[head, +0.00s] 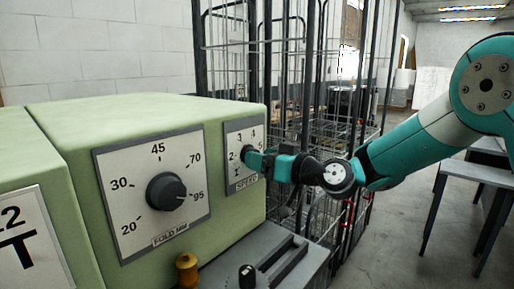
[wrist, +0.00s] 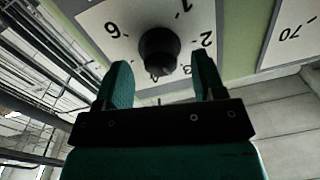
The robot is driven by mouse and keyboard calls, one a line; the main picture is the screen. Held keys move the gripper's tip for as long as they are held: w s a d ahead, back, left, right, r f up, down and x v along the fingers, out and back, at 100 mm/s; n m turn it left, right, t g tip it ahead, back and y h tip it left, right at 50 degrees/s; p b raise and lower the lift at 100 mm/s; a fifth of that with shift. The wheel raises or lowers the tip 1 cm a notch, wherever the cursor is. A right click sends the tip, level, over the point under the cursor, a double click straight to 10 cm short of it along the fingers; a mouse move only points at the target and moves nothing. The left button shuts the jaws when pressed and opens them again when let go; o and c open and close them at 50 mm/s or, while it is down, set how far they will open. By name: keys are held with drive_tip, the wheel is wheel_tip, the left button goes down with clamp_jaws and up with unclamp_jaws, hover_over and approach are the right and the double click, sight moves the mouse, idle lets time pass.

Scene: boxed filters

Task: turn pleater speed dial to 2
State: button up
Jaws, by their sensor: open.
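The speed dial's plate (head: 232,133), marked with numbers and the word SPEED, is on the right part of the green machine's front in the head view. My gripper (head: 250,159) is at this plate and covers most of the knob there. In the wrist view, the black round knob (wrist: 159,47) lies ahead of and between the two fingers of my open gripper (wrist: 160,68). A gap shows on both sides of the knob. The numbers 1, 2 and 6 read upside down around it. I cannot tell which number the knob points at.
A larger FOLD MM dial (head: 167,191) is left of the speed dial. Below are a yellow knob (head: 187,268) and a grey ledge (head: 284,255) with a black knob. A wire cage trolley (head: 345,160) stands close behind my gripper. Tables (head: 470,170) stand at right.

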drive_tip(key=shift+x, duration=1.05)
drive_tip(key=c, duration=0.9)
drive_tip(key=shift+f, duration=0.1)
drive_tip(key=shift+f+b, duration=0.1)
drive_tip(key=shift+b, duration=0.5)
